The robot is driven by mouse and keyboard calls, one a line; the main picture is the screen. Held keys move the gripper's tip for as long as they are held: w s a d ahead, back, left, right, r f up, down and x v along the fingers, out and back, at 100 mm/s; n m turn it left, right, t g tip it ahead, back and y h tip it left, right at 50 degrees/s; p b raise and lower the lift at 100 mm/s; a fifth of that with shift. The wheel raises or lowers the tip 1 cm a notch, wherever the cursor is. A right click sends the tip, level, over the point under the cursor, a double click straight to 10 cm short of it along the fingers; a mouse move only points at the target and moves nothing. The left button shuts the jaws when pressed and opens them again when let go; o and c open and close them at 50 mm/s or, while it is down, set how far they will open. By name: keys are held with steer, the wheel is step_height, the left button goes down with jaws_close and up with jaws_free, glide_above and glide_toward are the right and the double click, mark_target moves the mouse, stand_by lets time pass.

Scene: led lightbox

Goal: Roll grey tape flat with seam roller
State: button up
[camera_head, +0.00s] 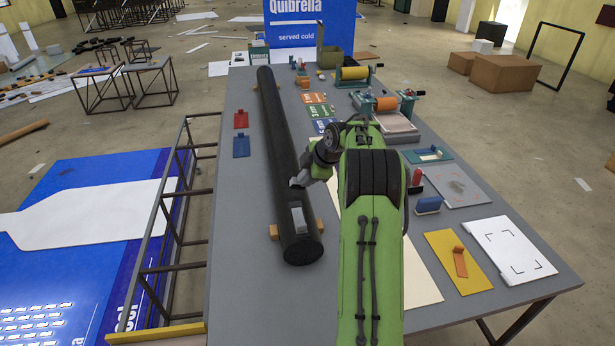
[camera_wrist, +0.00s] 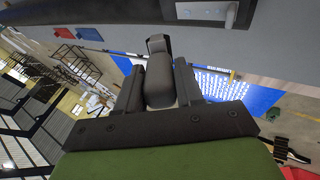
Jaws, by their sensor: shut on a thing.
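A long black tube (camera_head: 276,150) lies lengthwise on the grey table. A short light-grey strip of tape (camera_head: 299,219) lies on top of its near end. The tape also shows at the top edge of the wrist view (camera_wrist: 200,11), on the dark tube. My gripper (camera_head: 302,181) is over the tube, just beyond the tape. In the wrist view its fingers (camera_wrist: 158,90) are shut on a dark, rounded handle, the seam roller (camera_wrist: 158,72).
Wooden blocks (camera_head: 274,231) support the tube. A red piece (camera_head: 241,119) and a blue piece (camera_head: 241,147) lie left of it. Table left of the tube's near end is clear.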

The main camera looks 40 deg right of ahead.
steer(key=shift+f, duration=0.15)
steer(key=shift+w+f+b, duration=0.1)
steer(key=shift+f+b, duration=1)
steer(key=shift+r, duration=0.1)
